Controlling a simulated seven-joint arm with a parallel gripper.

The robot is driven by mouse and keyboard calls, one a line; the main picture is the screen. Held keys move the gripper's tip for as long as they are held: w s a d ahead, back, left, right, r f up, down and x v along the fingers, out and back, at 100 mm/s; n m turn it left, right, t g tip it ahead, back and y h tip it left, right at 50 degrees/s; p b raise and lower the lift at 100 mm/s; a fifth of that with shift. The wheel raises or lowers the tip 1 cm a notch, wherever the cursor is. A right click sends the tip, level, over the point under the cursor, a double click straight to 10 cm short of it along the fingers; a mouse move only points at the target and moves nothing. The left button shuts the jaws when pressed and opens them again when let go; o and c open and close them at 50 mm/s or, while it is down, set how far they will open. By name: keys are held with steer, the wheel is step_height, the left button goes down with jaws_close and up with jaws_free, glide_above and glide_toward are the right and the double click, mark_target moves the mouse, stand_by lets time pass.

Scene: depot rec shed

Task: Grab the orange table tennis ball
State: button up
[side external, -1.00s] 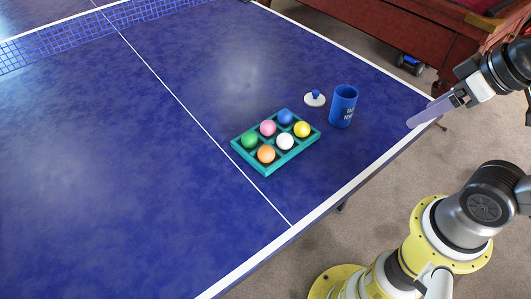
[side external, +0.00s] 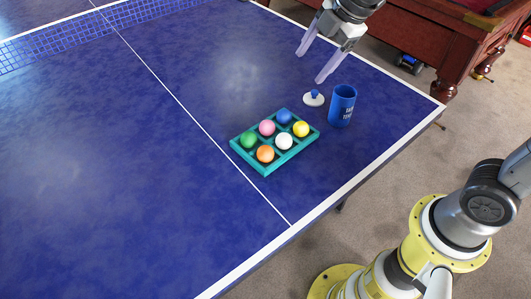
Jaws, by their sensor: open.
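The orange table tennis ball (side external: 265,154) sits in the front-left compartment of a teal tray (side external: 267,172) on the blue table. A green ball (side external: 249,140) and a white ball (side external: 284,141) are beside it in the tray. Pink (side external: 267,128), blue (side external: 284,117) and yellow (side external: 301,129) balls fill the other compartments. My gripper (side external: 313,65) is open and empty, with its two pale fingers apart. It is above the table, up and to the right of the tray in the picture, clear of the balls.
A blue cup (side external: 342,106) with lettering stands right of the tray. A white disc with a blue knob (side external: 314,98) lies between cup and gripper. The net (side external: 80,32) crosses the table at upper left. The table's left part (side external: 100,180) is clear.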

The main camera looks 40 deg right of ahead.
steer(key=w+a+f+n+g, duration=0.2)
steer(key=w+a+f, duration=0.3)
steer(key=f, duration=0.5)
steer(key=g, duration=0.1)
glide_above(267, 148)
steer(key=f, duration=1.2)
steer(key=shift+s, duration=0.3)
steer(key=shift+w+f, duration=0.15)
steer(key=shift+f, duration=1.25)
steer(key=shift+w+f, duration=0.1)
steer(key=shift+f, duration=1.3)
steer(key=shift+c, duration=0.2)
steer(key=c, duration=1.1)
steer(key=shift+o, duration=0.2)
steer(key=shift+r, duration=0.15)
